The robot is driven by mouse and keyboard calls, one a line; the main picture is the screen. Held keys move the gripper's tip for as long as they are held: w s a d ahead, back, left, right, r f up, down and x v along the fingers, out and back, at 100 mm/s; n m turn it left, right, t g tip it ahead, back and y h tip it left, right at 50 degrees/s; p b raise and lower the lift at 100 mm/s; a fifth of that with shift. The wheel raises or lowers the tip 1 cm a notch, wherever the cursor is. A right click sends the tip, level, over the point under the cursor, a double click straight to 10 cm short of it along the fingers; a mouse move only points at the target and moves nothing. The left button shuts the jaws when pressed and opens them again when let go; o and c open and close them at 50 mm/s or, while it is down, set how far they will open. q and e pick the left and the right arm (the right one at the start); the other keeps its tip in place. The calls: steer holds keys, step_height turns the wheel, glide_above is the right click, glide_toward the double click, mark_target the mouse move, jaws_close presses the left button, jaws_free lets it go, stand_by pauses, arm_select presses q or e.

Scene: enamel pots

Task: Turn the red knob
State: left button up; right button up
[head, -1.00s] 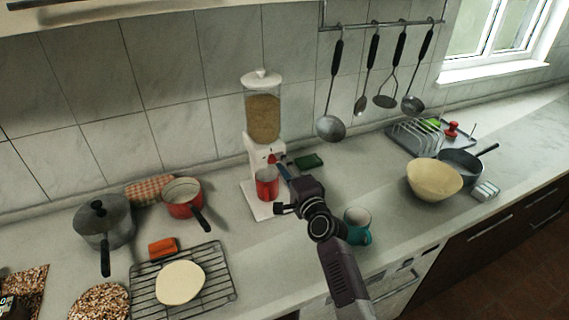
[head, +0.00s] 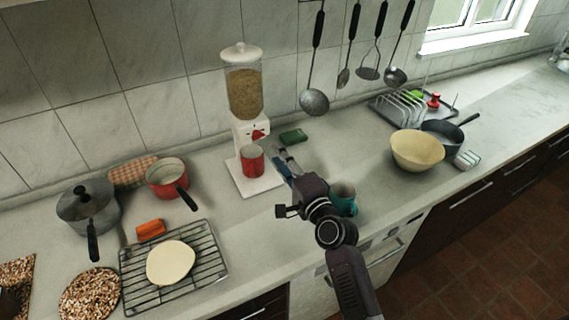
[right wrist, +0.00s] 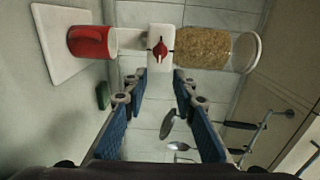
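The red knob (head: 258,134) sits on the front of a white dispenser (head: 246,168) with a clear jar of grain on top. In the right wrist view the knob (right wrist: 160,50) shows as a small red lever on the white body. A red cup (head: 252,161) stands on the dispenser's base below it. My right gripper (head: 281,158) is beside the cup, to the right of and lower than the knob in the head view. Its blue-padded fingers (right wrist: 160,88) are spread apart and empty, with the knob beyond their tips. My left gripper is not in view.
A green sponge (head: 293,136) lies just behind my gripper, and a teal mug (head: 343,197) stands near my wrist. A red saucepan (head: 166,171) and a wire rack (head: 206,268) are to the left. A cream bowl (head: 417,151) is to the right. Ladles hang on the wall.

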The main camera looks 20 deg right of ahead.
steer(key=shift+s+d, duration=0.2)
steer(key=shift+s, duration=1.15)
steer(key=shift+o, duration=0.6)
